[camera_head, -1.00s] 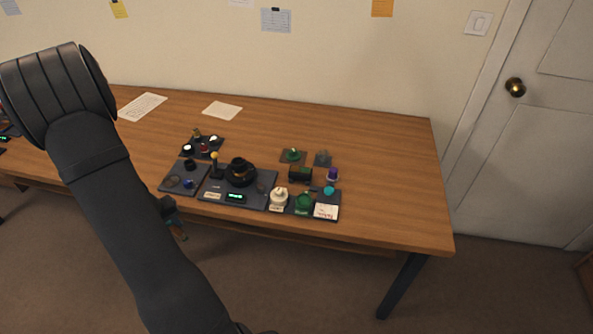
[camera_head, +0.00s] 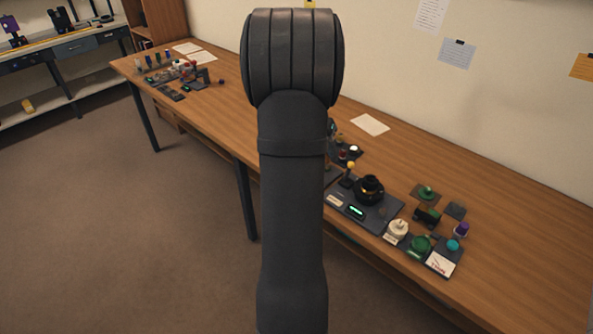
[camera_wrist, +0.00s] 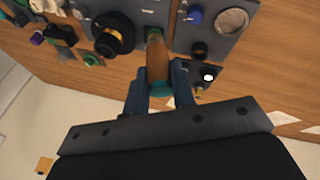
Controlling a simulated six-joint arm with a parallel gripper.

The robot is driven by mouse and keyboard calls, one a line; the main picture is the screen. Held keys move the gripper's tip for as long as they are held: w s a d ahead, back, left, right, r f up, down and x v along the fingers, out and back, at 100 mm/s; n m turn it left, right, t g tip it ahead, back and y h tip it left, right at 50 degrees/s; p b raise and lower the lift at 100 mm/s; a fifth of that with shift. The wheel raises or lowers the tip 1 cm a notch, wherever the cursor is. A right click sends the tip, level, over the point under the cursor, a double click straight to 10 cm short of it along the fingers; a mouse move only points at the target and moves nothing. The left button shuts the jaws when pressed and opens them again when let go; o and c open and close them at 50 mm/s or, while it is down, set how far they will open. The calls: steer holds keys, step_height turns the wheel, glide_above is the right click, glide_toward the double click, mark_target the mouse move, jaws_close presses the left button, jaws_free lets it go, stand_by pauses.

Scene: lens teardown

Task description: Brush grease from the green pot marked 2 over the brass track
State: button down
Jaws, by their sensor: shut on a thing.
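My gripper (camera_wrist: 158,88) is shut on a brush with a brown wooden handle (camera_wrist: 156,58) and a teal end; the brush's far end is hard to make out. The black lens body (camera_head: 369,189) stands on a dark base plate on the bench. It also shows left of the brush in the wrist view (camera_wrist: 108,46), with a brass-coloured band that may be the track. The green pot (camera_head: 420,244) sits at the bench's front edge, right of the lens; its mark is too small to read. My arm hides the gripper in the head view.
A white pot (camera_head: 398,230) stands beside the green pot. A white card (camera_head: 440,263), a teal item (camera_head: 453,245) and a purple-topped item (camera_head: 461,230) crowd the right. A lit green display (camera_head: 356,211) is in front of the lens. The bench behind is mostly clear.

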steer(key=s+d+r+m+h, duration=0.15)
steer(key=s+d, duration=0.25)
steer(key=d, duration=0.6)
steer(key=s+d+r+m+g, duration=0.15)
steer(key=s+d, duration=0.25)
steer(key=d, duration=0.6)
steer(key=s+d+r+m+t, duration=0.1)
steer(key=s+d+r, duration=0.25)
steer(key=d, duration=0.65)
steer(key=shift+g, duration=0.25)
steer(key=shift+s+f, duration=0.15)
steer(key=shift+f, duration=2.7)
steer(key=shift+r, duration=0.1)
